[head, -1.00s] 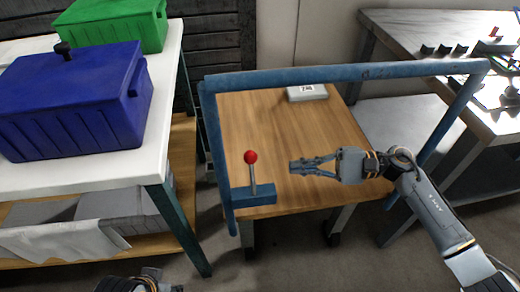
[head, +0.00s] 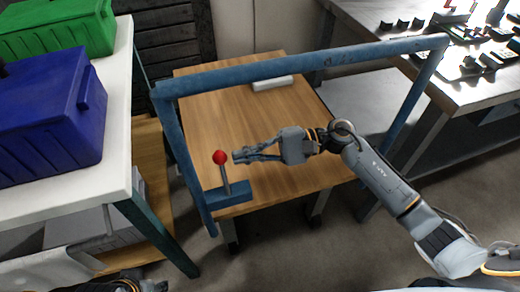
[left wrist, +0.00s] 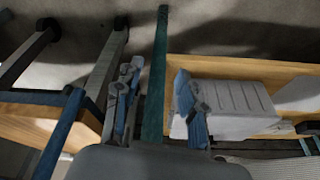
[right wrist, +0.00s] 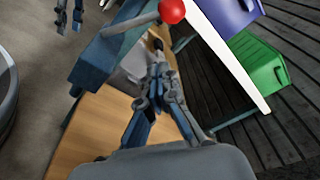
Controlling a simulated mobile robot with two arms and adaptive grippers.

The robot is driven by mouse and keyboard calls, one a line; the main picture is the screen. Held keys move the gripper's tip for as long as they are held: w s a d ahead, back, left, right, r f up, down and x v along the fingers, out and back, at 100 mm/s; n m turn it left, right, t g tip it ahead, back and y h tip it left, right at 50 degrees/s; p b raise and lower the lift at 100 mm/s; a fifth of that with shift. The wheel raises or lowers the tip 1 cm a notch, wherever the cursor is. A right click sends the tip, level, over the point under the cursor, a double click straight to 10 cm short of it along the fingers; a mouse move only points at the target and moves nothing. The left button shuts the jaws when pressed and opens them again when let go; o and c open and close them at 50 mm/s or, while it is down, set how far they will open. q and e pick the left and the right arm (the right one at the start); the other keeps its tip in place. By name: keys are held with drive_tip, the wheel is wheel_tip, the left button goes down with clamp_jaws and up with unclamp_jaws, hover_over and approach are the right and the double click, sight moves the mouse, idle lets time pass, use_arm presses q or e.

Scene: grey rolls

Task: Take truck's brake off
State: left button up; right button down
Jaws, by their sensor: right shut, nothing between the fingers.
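The truck is a wooden platform (head: 290,110) with a blue tubular frame (head: 300,65). Its brake is a metal lever with a red ball knob (head: 219,157) on a blue block (head: 227,196) at the frame's left post. The lever stands nearly upright. My right gripper (head: 238,157) is shut and empty, its tips just right of the knob at about its height; contact cannot be told. In the right wrist view the knob (right wrist: 172,10) shows above the fingertips (right wrist: 158,75). My left gripper (left wrist: 158,95) is open, near the white table's green leg (left wrist: 160,60).
A white table (head: 118,150) with a blue box (head: 45,120) and a green box (head: 60,30) stands left. A white box (head: 272,83) lies at the platform's back. A metal workbench (head: 400,60) with several items stands right.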

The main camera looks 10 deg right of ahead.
sight(224, 175)
use_arm(q)
drive_tip(key=p+x, duration=0.1)
drive_tip(key=x, duration=0.5)
drive_tip(key=shift+s+f, duration=0.2)
drive_tip(key=shift+f, duration=0.1)
use_arm(e)
drive_tip(key=shift+s+a+r, duration=0.45)
drive_tip(key=shift+s+a, duration=0.3)
drive_tip(key=shift+s, duration=0.05)
drive_tip(key=shift+s+a+r, duration=0.4)
drive_tip(key=shift+s+a, duration=0.35)
drive_tip(key=shift+s, duration=0.05)
use_arm(q)
drive_tip(key=shift+d, duration=0.15)
